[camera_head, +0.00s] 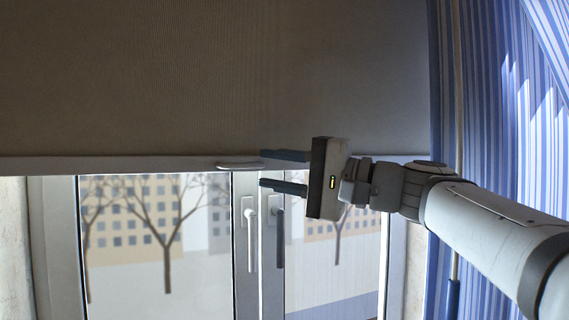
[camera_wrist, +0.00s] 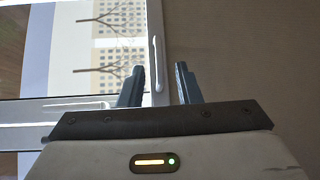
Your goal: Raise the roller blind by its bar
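The roller blind (camera_head: 200,75) is brown fabric covering the upper part of the window. Its pale bar (camera_head: 120,165) runs level along the lower edge, with a small light grip piece (camera_head: 238,166) near the middle. My gripper (camera_head: 262,169) is open and empty, just right of the grip piece, one finger above the bar's line and one below. In the wrist view, my gripper (camera_wrist: 160,68) has its fingers on either side of the bar's line, and the grip piece (camera_wrist: 154,62) shows near the fingertips. I cannot tell whether they touch the bar.
Below the blind is the white window frame (camera_head: 243,295) with two upright handles, the left one (camera_head: 251,235) and the right one (camera_head: 273,225). A blue striped curtain (camera_head: 490,120) hangs at the right, with a thin rod (camera_head: 457,90) beside it. The blind's front is clear.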

